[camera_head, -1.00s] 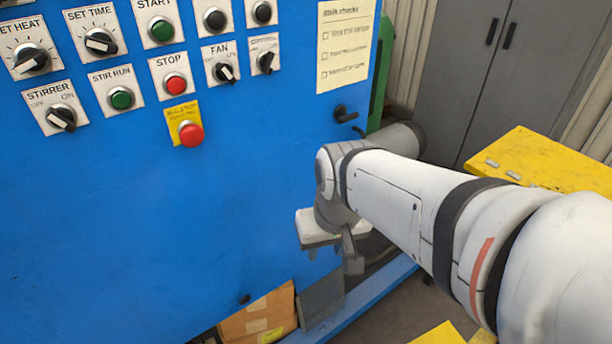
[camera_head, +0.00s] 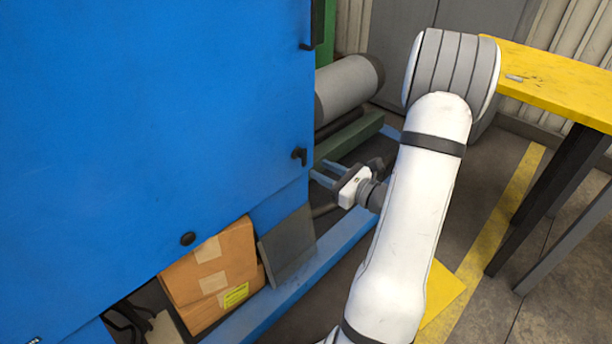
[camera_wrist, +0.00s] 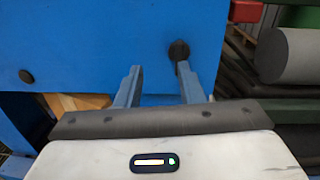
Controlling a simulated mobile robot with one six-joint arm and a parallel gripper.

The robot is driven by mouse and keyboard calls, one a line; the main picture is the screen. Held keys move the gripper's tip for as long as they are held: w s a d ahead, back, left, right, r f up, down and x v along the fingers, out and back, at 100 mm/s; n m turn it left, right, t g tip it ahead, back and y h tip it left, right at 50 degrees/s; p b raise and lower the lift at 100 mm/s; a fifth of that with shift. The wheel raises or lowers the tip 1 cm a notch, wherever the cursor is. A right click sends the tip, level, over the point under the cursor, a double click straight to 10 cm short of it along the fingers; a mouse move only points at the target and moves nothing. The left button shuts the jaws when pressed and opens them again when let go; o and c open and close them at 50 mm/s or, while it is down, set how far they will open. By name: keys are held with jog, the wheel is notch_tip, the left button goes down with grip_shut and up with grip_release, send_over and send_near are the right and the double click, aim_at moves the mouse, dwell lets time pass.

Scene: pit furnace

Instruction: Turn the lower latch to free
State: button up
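The lower latch (camera_head: 299,155) is a small black handle on the right edge of the blue cabinet panel (camera_head: 150,130). In the wrist view the dark latch (camera_wrist: 179,51) shows just beyond the tip of the right finger and is partly hidden by it. My gripper (camera_head: 320,174) is at the cabinet's right edge, a little below and right of the latch in the head view. Its two blue-grey fingers are apart with nothing between them, and in the wrist view my gripper (camera_wrist: 160,70) points at the blue panel. Whether the right finger touches the latch cannot be told.
Another black latch (camera_head: 308,45) sits higher on the same edge. A round black knob (camera_head: 188,239) is low on the panel. A grey cylinder (camera_head: 348,88) lies behind the cabinet. A cardboard box (camera_head: 212,275) is below. A yellow table (camera_head: 555,80) stands at right.

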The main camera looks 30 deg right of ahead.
aim_at(306, 157)
jog(key=shift+m+t+h, duration=0.4)
jog(key=shift+m+h, duration=0.3)
jog(key=w, duration=0.2)
jog(key=w+f+b, duration=0.1)
jog(key=w, duration=0.2)
jog(key=w+b, duration=0.1)
jog(key=w, duration=0.1)
jog(key=shift+w+a+f, duration=0.15)
jog(key=shift+a+f, duration=0.05)
jog(key=shift+a, duration=0.05)
